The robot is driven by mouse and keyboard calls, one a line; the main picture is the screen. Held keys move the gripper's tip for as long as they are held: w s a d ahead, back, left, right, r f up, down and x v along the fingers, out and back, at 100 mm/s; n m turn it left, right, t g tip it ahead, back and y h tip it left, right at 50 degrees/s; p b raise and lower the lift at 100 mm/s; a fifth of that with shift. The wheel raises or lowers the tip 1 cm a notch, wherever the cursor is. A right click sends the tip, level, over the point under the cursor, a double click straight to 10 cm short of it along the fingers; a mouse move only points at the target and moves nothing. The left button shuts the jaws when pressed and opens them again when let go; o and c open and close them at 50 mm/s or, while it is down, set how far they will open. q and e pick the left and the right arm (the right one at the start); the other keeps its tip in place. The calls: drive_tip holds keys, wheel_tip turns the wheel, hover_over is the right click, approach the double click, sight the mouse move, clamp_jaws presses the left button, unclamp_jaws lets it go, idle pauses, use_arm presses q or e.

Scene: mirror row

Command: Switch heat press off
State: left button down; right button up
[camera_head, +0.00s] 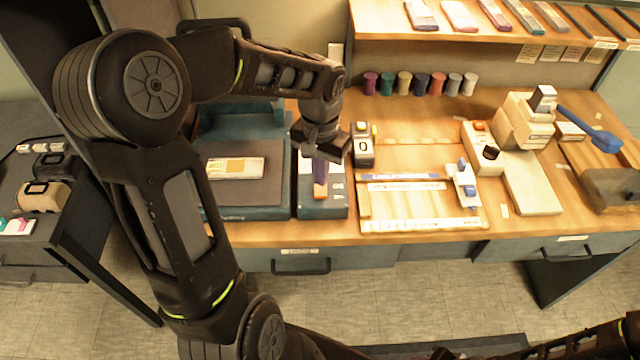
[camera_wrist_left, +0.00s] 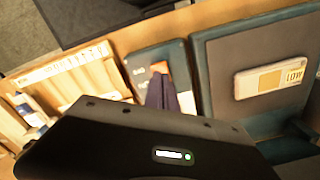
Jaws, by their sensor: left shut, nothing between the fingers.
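The heat press (camera_head: 280,200) has a blue-green frame and a grey pad, with a light card marked LOW (camera_wrist_left: 270,80) lying on it. Its control box (camera_head: 335,207) is joined at its right side and shows in the wrist view (camera_wrist_left: 140,60). An orange switch (camera_head: 320,191) sits on the box, partly hidden by my fingers; it also shows in the wrist view (camera_wrist_left: 163,68). My left gripper (camera_head: 320,180) points down over the switch with purple-looking fingers shut and empty. Its tips are at or just above the switch; I cannot tell whether they touch. My right gripper is not in view.
A small dark device with a 0 dial (camera_head: 362,150) stands right behind the box. A wooden jig (camera_head: 420,203) lies to the right, then a beige press with a blue lever (camera_head: 590,130). Coloured spools (camera_head: 420,83) stand at the back under a shelf.

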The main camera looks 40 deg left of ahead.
sight(320, 192)
use_arm(q)
drive_tip(key=shift+r+p, duration=1.05)
drive_tip(key=shift+r, duration=0.7)
